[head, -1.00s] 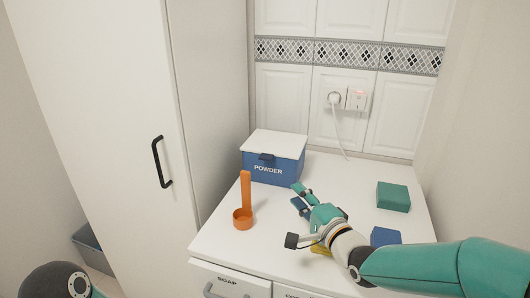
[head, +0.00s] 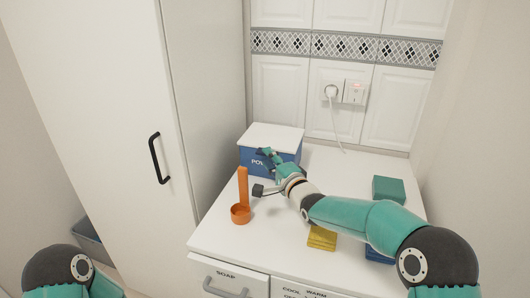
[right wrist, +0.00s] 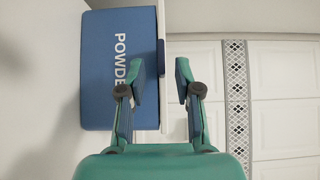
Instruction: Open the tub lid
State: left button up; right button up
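The blue tub (head: 248,158), lettered POWDER, stands at the back left of the white top. Its white lid (head: 270,137) lies flat and shut on it. In the right wrist view the tub (right wrist: 105,70) appears turned sideways, with a dark blue tab (right wrist: 161,57) at the lid's front edge. My right gripper (head: 268,157) is in front of the tub and hides part of its lettering and the tab in the head view. My left gripper is out of view.
An orange scoop (head: 241,212) stands upright left of my right forearm. A green block (head: 388,189), a yellow block (head: 322,238) and a blue block (head: 378,254) lie to the right. A plug with its cord (head: 332,93) is on the back wall. A tall cabinet (head: 120,120) bounds the left.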

jog(key=shift+x, duration=1.5)
grip_shut()
